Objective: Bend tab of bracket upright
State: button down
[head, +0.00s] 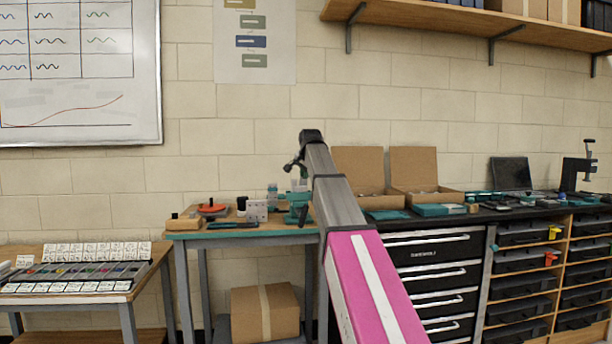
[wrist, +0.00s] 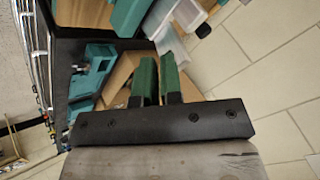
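A small light-grey metal piece with dark holes (head: 257,210), which looks like the bracket, stands on the left bench beside a teal vise-like tool (head: 298,207). My arm rises in front, and the gripper is too small and covered to make out well there. In the wrist view my gripper (wrist: 158,62) shows two green fingers, parallel with a narrow gap between them and nothing clearly held. A pale grey angled piece (wrist: 170,42) lies just beyond the fingertips; I cannot tell whether it is the bracket or whether it touches. Teal blocky parts (wrist: 95,72) lie to the left.
An orange-red disc (head: 212,208) and a wooden block (head: 184,222) are on the left of the teal-topped bench (head: 240,234). Open cardboard boxes (head: 428,196) stand on the black bench at right. A low table with cards (head: 85,287) is at left.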

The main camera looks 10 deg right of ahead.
jog(key=shift+w+a+f+g, duration=0.15)
jog(key=shift+w+f, duration=0.2)
jog(key=shift+f, duration=0.25)
jog(key=shift+w+f+g, duration=0.15)
jog(key=shift+w+f, duration=0.15)
jog(key=shift+f, duration=0.3)
jog(key=w+r+v, duration=0.1)
jog(key=v, duration=0.7)
jog(key=shift+w, duration=0.25)
